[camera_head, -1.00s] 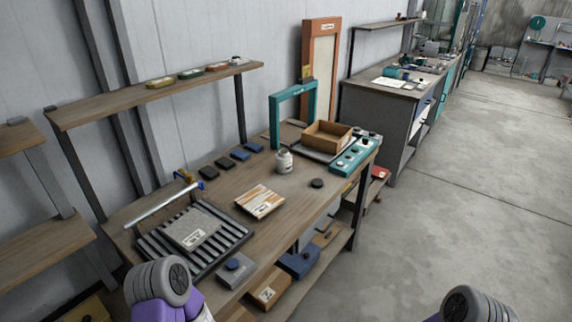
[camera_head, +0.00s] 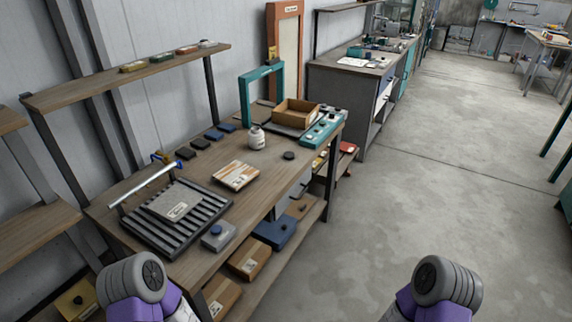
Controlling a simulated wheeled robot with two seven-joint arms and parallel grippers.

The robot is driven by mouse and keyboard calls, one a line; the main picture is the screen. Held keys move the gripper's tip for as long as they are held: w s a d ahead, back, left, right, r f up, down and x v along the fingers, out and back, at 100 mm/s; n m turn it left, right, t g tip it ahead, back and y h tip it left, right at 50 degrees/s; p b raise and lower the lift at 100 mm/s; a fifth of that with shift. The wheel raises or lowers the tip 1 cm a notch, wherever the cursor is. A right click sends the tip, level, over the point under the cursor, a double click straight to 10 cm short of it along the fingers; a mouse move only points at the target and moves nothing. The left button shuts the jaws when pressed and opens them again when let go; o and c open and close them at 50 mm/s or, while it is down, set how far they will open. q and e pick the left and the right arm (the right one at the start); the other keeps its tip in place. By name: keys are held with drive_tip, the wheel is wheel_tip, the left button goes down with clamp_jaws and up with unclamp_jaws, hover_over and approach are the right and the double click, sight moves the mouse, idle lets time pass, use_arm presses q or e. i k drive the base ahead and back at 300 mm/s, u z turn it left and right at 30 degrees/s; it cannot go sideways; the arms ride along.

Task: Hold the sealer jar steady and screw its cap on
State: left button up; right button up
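The white sealer jar (camera_head: 256,138) stands upright on the wooden workbench (camera_head: 205,215), toward its far half. A small dark round piece (camera_head: 289,155), which looks like the cap, lies flat on the bench to the right of the jar, apart from it. The top of the jar is too small to make out clearly. Only parts of my two arms show at the bottom edge, left and right. Both grippers are out of the picture, and nothing of mine touches the jar or the cap.
A slatted black rack (camera_head: 165,238) with a grey slab lies at the near end. A striped board (camera_head: 236,176) lies mid-bench. A teal frame (camera_head: 245,95), an open wooden box (camera_head: 297,112) and a teal control panel (camera_head: 325,128) stand behind the jar. Open floor (camera_head: 430,180) lies to the right.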

sight(256, 135)
drive_tip(key=k, duration=0.25)
drive_tip(key=z, duration=0.95)
drive_tip(key=i, duration=1.4)
drive_tip(key=u, duration=0.3)
drive_tip(key=i, duration=1.15)
drive_tip(key=u, duration=0.95)
